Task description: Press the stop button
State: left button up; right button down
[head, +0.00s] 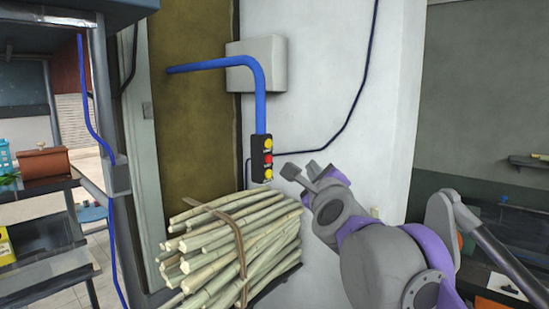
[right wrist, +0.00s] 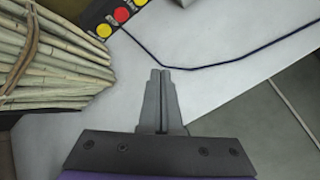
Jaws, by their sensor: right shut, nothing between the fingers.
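A small black button box (head: 262,150) hangs at the end of a blue pipe by the white wall. It has a red button (head: 267,160) in the middle, with a yellow button (head: 268,143) above and another yellow button (head: 268,174) below. In the right wrist view the red button (right wrist: 121,14) shows at the top, left of the fingertips. My right gripper (head: 288,172) is shut and empty, just right of the box in the head view. Its closed fingers (right wrist: 160,74) appear apart from the buttons. My left gripper is out of view.
A tied bundle of sugarcane (head: 235,235) lies below the button box. The blue pipe (head: 258,85) runs up past a grey wall box (head: 257,65). A dark cable (head: 350,120) runs along the white wall. Shelves with goods (head: 45,200) stand at left.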

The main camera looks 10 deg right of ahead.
aim_at(269, 159)
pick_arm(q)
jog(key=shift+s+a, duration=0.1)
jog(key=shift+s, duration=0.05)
pick_arm(e)
jog(key=shift+s+a, duration=0.15)
jog(key=shift+s, duration=0.05)
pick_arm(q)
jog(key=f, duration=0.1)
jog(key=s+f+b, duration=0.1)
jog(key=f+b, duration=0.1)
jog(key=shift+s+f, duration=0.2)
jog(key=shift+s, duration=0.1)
pick_arm(e)
jog(key=w+a, duration=0.5)
jog(key=w, duration=0.2)
jog(key=shift+a, duration=0.2)
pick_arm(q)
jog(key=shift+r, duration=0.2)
pick_arm(e)
jog(key=shift+w+a, duration=0.1)
jog(key=shift+w, duration=0.1)
dwell(1.1)
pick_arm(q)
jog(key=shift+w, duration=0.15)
pick_arm(e)
jog(key=shift+w+a, duration=0.15)
jog(key=shift+w, duration=0.1)
